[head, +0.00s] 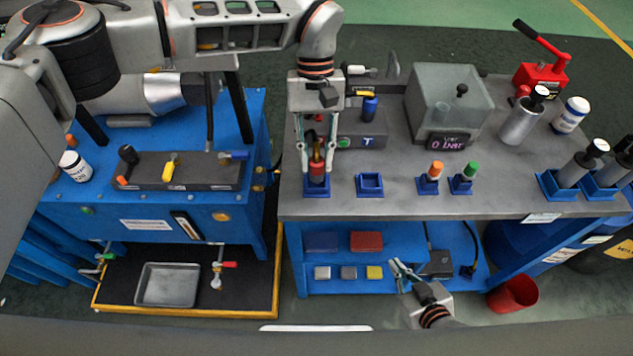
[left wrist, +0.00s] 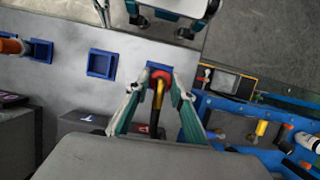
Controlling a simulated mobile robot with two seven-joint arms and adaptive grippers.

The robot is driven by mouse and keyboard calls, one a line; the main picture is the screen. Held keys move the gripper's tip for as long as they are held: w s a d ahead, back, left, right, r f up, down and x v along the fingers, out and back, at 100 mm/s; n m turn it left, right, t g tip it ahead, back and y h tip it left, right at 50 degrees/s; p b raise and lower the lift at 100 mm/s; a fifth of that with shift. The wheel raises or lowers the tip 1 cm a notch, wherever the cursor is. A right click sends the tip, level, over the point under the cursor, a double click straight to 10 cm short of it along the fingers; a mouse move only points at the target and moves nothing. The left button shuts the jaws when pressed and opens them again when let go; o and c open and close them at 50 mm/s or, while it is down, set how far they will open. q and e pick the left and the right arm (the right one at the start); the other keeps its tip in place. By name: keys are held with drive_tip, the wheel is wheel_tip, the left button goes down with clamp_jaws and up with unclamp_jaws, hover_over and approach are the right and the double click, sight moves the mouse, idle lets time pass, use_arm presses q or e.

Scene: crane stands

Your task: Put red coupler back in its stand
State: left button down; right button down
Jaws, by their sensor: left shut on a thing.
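The red coupler (head: 317,171) is upright at the front left of the grey bench, with a black hose rising from it; it also shows in the left wrist view (left wrist: 158,83). My left gripper (head: 317,160) points down and is shut on it, one finger on each side. A blue stand (head: 317,191) is directly under the coupler and shows around it in the left wrist view (left wrist: 153,68). I cannot tell whether the coupler's lower end is fully seated. My right gripper (head: 398,277) is open and empty, low in front of the bench.
An empty blue stand (head: 369,185) is just right of it. Orange (head: 436,170) and green (head: 470,170) couplers stand in their stands further right. The blue pump unit (head: 150,205) is left, across a gap.

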use_arm(q)
drive_tip(key=shift+f, duration=0.15)
drive_tip(key=shift+f+b, duration=0.95)
drive_tip(key=shift+f, duration=0.45)
drive_tip(key=c, duration=1.7)
unclamp_jaws()
drive_tip(key=shift+r, duration=0.1)
drive_tip(key=shift+r, duration=0.1)
drive_tip(key=shift+p+v, duration=0.3)
drive_tip(key=shift+v, duration=2.1)
